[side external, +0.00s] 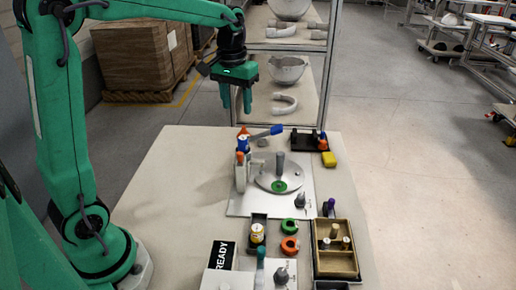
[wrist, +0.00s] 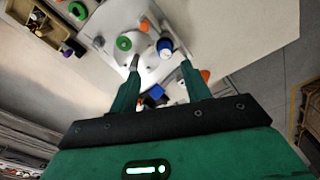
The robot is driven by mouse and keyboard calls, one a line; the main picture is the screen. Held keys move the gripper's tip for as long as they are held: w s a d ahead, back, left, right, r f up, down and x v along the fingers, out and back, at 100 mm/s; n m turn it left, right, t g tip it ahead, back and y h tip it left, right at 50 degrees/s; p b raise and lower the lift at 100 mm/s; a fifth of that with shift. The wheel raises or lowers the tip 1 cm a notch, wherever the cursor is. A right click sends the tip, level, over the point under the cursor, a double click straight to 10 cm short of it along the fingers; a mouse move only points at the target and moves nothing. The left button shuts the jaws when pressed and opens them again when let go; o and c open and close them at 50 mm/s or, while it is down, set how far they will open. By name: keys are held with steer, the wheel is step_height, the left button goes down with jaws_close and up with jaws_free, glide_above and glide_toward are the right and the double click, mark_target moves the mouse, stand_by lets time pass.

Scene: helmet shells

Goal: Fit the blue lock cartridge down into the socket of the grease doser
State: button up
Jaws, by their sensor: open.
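A blue-and-white cylinder (side external: 243,146), which looks like the blue lock cartridge, is beside a small orange-tipped part at the back left of the grey plate. Its blue top (wrist: 165,45) shows in the wrist view just beyond my fingertips. The grey plate with a round metal disc (side external: 265,182), an upright grey post and a green ring (side external: 280,187) looks like the grease doser; I cannot make out its socket clearly. My gripper (side external: 237,108) is open and empty, well above the table's back left. Its two fingers (wrist: 160,66) point down, apart.
A bright blue-ended part (side external: 276,130), a black rack (side external: 305,141) and a yellow block (side external: 329,159) are at the back. In front are green and orange rings (side external: 289,226), a wooden tray (side external: 334,266) and a READY card (side external: 222,254). The table's left is clear.

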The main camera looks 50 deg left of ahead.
steer(key=s+d+m+t, duration=0.2)
steer(key=s+d, duration=0.1)
steer(key=s, duration=0.6)
steer(key=s+d+m+t, duration=0.2)
steer(key=s+d+t, duration=0.1)
steer(key=s, duration=0.7)
steer(key=shift+d, duration=0.35)
steer(key=shift+s, duration=0.1)
stand_by(0.4)
